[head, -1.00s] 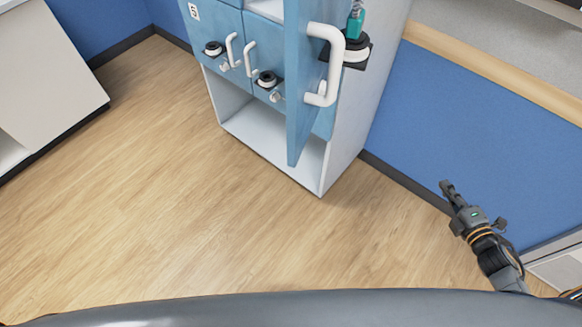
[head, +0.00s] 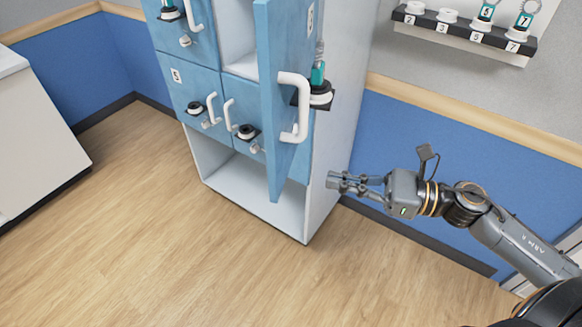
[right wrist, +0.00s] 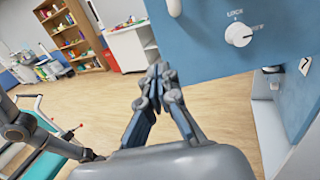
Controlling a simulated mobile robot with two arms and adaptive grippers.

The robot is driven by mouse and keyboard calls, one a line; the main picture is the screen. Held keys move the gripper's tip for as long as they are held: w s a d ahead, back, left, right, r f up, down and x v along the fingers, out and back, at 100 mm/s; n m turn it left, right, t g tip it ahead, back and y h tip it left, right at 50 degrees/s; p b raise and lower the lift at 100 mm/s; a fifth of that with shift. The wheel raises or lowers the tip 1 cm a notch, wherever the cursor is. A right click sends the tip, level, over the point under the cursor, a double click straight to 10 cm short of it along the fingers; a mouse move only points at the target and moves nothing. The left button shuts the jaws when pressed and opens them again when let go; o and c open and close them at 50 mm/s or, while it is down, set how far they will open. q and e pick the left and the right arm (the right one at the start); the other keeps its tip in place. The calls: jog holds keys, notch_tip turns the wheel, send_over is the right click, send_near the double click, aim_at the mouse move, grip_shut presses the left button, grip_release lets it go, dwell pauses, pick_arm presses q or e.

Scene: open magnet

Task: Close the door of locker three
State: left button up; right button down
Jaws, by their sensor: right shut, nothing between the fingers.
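In the head view a light-blue locker door (head: 277,95) stands swung out, seen nearly edge-on. Its outer face, turned right, carries a white handle (head: 297,107), a teal key piece (head: 318,74) in a black holder and a number label (head: 310,17) too slanted to read surely. The right wrist view shows part of a blue door (right wrist: 215,40) with a white knob (right wrist: 238,34). My right gripper (head: 333,181) is shut and empty, low and right of the open door's handle, apart from it. It also shows in the right wrist view (right wrist: 160,78). My left gripper is not in view.
The white locker cabinet (head: 338,140) has shut doors, including door 5 (head: 190,88), left of the open one. A wall rack (head: 465,30) with numbered pegs hangs at upper right. A white cabinet (head: 40,125) stands at left. The floor in front is clear.

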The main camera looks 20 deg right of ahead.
aim_at(276, 169)
jog(key=p+x, duration=0.2)
jog(key=x, duration=0.2)
jog(key=p+x, duration=0.1)
jog(key=x, duration=0.2)
jog(key=shift+w+a+r+p, duration=0.2)
jog(key=shift+w+a+p, duration=0.1)
jog(key=shift+p, duration=0.1)
jog(key=shift+w+a+f+p, duration=0.25)
jog(key=shift+w+a+p, duration=0.1)
jog(key=shift+a, duration=0.3)
